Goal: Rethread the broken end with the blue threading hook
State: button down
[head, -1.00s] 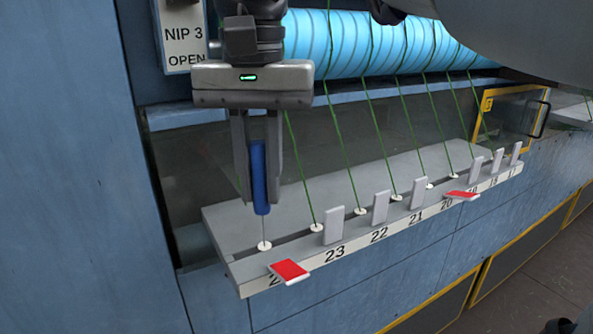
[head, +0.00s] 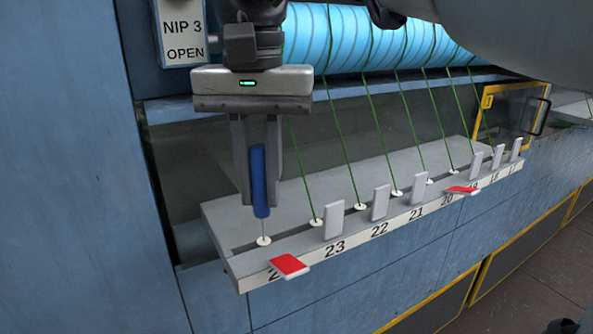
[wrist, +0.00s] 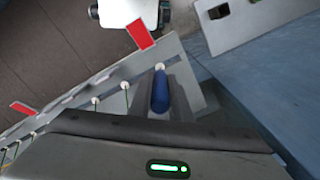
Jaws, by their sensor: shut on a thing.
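My gripper (head: 270,190) is shut on the blue threading hook (head: 258,165), held upright with its thin metal shank pointing down. The shank's lower end is at the leftmost white eyelet (head: 264,241) of the grey rail; I cannot tell whether it is inside the hole. In the wrist view the hook (wrist: 160,95) lies between my fingers, with the eyelet (wrist: 160,66) just past its end. Green yarns (head: 342,150) run from the blue roller down to the other eyelets.
A red tab (head: 289,264) lies tipped outward below the leftmost eyelet, partly covering its number. Another red tab (head: 461,190) is tipped near 20. Grey tabs (head: 334,221) stand upright between. A NIP 3 OPEN sign (head: 183,30) hangs upper left. A yellow-framed box (head: 541,93) is at right.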

aim_at(257, 146)
jog(key=shift+r, duration=0.15)
jog(key=shift+r+p, duration=2.45)
jog(key=shift+p, duration=0.2)
jog(key=shift+r, duration=1.2)
